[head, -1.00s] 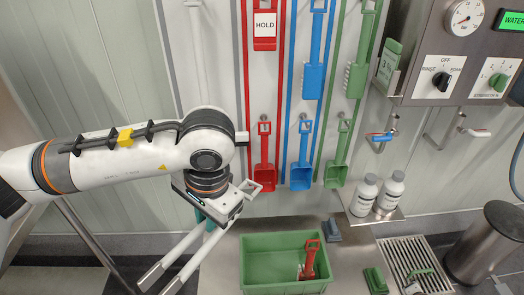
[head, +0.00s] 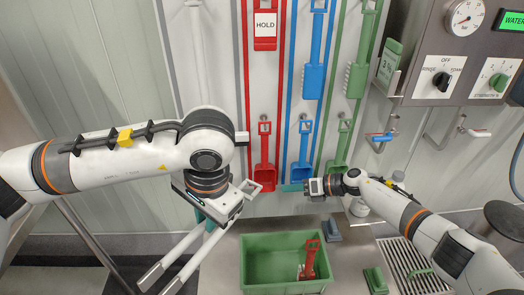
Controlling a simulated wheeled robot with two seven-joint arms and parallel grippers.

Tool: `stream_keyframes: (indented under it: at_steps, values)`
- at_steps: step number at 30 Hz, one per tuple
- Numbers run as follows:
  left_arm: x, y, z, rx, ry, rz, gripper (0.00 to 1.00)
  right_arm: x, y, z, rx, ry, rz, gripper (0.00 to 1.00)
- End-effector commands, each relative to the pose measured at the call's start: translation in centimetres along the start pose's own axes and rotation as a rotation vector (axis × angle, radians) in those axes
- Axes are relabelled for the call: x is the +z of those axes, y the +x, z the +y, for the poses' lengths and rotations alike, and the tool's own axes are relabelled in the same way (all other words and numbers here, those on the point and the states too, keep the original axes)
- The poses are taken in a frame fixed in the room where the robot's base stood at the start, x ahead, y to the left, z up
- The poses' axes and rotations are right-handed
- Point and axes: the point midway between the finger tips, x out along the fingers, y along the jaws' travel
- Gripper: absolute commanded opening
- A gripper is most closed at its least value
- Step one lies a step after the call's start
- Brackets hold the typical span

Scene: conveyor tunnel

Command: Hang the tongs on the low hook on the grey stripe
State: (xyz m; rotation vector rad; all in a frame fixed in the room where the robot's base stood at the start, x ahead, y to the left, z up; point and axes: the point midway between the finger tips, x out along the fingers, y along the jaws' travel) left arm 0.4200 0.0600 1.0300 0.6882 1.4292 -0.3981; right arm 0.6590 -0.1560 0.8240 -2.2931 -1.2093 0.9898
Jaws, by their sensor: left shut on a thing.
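The tongs (head: 150,276) are pale grey with two long arms spread apart. They slant down to the left in the head view, their tips at the lower left. My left gripper (head: 203,217) is shut on them near their upper end, its teal fingertips partly hidden. The grey-edged stripe (head: 238,60) is on the wall panel behind my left arm, with a pale tool (head: 197,45) hanging high on it. My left arm hides the stripe's lower part, and I see no low hook there. My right gripper (head: 293,187) points left before the blue scoop; its opening cannot be made out.
A red scoop (head: 264,172), a blue scoop (head: 302,168) and a green scoop (head: 340,155) hang low on their stripes. A green bin (head: 270,288) holding a red scoop (head: 309,262) stands below. A control box (head: 440,75) is at upper right.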

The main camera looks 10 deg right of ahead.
Motion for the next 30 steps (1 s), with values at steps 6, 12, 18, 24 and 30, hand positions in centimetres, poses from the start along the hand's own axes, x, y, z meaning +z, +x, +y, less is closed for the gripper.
stream_keyframes:
  at_steps: [6, 12, 18, 24, 30]
  values:
    - [0.0, 0.0, 0.0, 0.000, 0.000, 0.000, 0.00, -5.4, 0.6, -12.4, -0.319, -0.464, -0.138, 0.21]
    - [0.0, 0.0, 0.0, 0.000, 0.000, 0.000, 0.00, -7.5, -2.2, -23.5, -0.642, -0.990, -0.300, 0.21]
    - [0.0, 0.0, 0.0, 0.000, 0.000, 0.000, 0.00, -7.7, -6.3, -29.8, -0.897, -1.402, -0.460, 0.21]
    - [0.0, 0.0, 0.0, 0.000, 0.000, 0.000, 0.00, -7.6, -8.4, -31.8, -1.014, -1.573, -0.543, 0.21]
    - [0.0, 0.0, 0.0, 0.000, 0.000, 0.000, 0.00, -6.0, -7.8, -32.2, -1.032, -1.590, -0.555, 0.21]
